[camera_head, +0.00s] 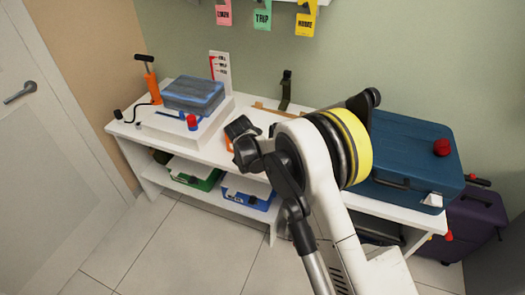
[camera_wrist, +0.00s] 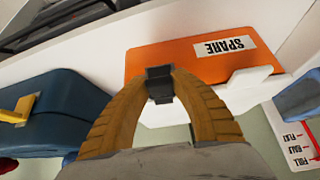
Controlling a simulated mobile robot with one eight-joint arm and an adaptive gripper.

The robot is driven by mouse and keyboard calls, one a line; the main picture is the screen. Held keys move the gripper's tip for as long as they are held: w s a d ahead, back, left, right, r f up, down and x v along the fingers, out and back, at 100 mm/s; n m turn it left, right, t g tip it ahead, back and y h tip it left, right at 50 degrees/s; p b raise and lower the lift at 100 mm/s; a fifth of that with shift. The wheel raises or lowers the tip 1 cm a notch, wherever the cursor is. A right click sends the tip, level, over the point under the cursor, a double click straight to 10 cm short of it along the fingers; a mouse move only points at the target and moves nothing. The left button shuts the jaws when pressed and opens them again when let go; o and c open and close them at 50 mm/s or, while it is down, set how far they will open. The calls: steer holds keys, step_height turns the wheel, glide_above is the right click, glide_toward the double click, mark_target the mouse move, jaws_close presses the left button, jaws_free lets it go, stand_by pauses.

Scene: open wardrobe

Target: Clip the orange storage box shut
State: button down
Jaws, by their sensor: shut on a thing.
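The orange storage box (camera_wrist: 150,58) shows in the wrist view, with an upside-down SPARE label on its orange face. A white part (camera_wrist: 205,108), which looks like its lid, lies along the orange edge. My gripper (camera_wrist: 161,82) has its two tan fingers closed together on a small dark piece, which looks like the clip (camera_wrist: 159,73), at the left part of that edge. I cannot tell whether the clip is hooked. In the head view only a sliver of orange (camera_head: 229,144) shows, as my arm hides the rest.
A blue suitcase (camera_head: 415,150) lies right of my arm on the white bench (camera_head: 130,130). A blue bag (camera_head: 193,93) and an orange pump (camera_head: 152,85) stand at left. A green box (camera_head: 198,182) and a blue box (camera_head: 247,200) sit on the lower shelf. Floor in front is clear.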

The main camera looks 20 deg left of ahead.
steer(key=shift+f, duration=0.1)
steer(key=c, duration=1.1)
jaws_free()
steer(key=shift+o, duration=0.2)
steer(key=v, duration=1.2)
